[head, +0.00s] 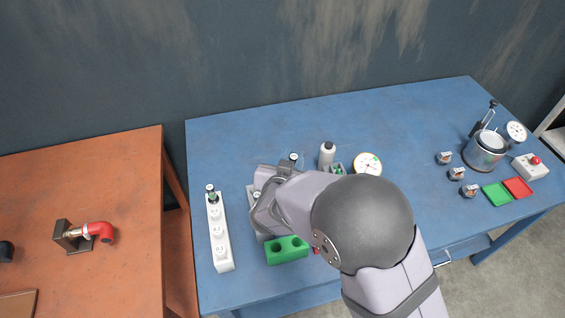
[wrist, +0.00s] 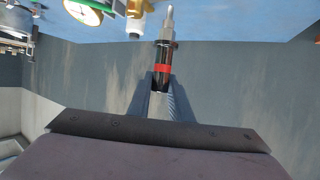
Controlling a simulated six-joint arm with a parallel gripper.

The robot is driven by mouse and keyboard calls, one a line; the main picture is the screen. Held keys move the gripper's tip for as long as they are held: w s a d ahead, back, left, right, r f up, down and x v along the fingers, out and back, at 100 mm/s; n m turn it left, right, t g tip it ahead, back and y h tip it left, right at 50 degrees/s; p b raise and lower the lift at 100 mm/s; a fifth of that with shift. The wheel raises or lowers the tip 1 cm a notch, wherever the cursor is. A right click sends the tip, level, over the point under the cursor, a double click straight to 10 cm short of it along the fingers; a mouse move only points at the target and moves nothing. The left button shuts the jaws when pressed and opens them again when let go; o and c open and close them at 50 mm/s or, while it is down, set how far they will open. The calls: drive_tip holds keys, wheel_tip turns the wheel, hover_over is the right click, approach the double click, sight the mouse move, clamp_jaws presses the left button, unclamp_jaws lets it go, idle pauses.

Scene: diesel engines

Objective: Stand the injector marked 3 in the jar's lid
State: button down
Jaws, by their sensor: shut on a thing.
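My gripper (wrist: 160,88) is shut on an injector (wrist: 165,50), which has a silver tip, a dark body and a red band. In the wrist view its tip points up and away from the jaws. No number can be read on it. In the head view my arm hides most of the gripper and the held injector. Another injector (head: 212,194) stands at the far end of the white numbered rack (head: 221,245). A dark-topped piece (head: 293,157) shows just behind my gripper. I cannot pick out the jar's lid with certainty.
A green block (head: 287,250) with holes lies in front of my gripper. The back of the blue table is clear.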

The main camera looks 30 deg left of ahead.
drive_tip(key=shift+r, duration=0.15)
drive_tip(key=shift+f, duration=0.25)
wheel_tip(320, 180, down, 6)
drive_tip(key=b, duration=0.7)
drive_tip(key=shift+f, duration=0.25)
drive_tip(key=shift+f+b, duration=0.85)
drive_tip(key=shift+f, duration=0.15)
drive_tip(key=shift+f, duration=0.1)
idle(0.3)
drive_tip(key=c, duration=1.2)
unclamp_jaws()
drive_tip(key=shift+f, duration=0.1)
drive_tip(key=shift+d+h+p, duration=0.1)
drive_tip(key=shift+h+p, duration=0.2)
